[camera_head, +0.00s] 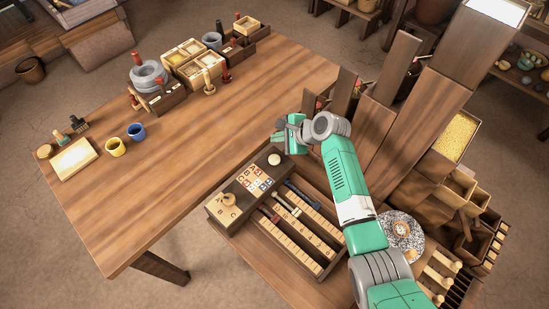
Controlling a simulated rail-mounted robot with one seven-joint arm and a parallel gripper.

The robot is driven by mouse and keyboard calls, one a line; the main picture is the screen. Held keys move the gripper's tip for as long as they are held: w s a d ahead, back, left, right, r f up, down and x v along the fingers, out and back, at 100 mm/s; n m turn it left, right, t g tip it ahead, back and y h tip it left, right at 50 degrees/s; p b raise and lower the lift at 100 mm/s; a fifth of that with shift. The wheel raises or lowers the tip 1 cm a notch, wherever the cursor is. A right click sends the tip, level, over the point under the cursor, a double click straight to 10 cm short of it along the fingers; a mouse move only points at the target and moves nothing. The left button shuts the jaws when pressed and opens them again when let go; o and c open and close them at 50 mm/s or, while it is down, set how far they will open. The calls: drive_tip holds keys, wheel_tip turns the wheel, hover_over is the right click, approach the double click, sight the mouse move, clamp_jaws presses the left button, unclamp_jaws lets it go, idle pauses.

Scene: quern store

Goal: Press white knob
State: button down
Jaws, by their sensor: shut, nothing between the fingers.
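A round white knob (274,159) sits at the far end of a dark wooden box, beside a panel of lettered tiles (254,182). My gripper (283,136), green and grey, is just beyond the knob and a little to its right in the picture. It is shut and empty. There appears to be a small gap between the gripper and the knob, but the height between them is hard to judge. The knob's top is in plain view.
A wooden case (277,251) holds rows of pale blocks nearer the camera. Tall wooden boards and chutes (393,85) stand at the right. Cups, trays and a grey stone quern (148,76) stand far left. The table's middle (200,150) is clear.

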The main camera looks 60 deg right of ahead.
sight(272, 157)
wheel_tip(272, 157, down, 8)
drive_tip(key=b, duration=0.8)
drive_tip(key=shift+f+b, duration=0.15)
drive_tip(key=shift+b, duration=0.2)
drive_tip(key=shift+f, duration=0.2)
idle(1.2)
drive_tip(key=shift+f, duration=0.45)
drive_tip(key=shift+f+b, duration=0.35)
drive_tip(key=shift+f, duration=0.5)
idle(0.6)
drive_tip(key=shift+r, duration=0.1)
drive_tip(key=shift+r+p, duration=1.2)
drive_tip(key=shift+p, duration=0.2)
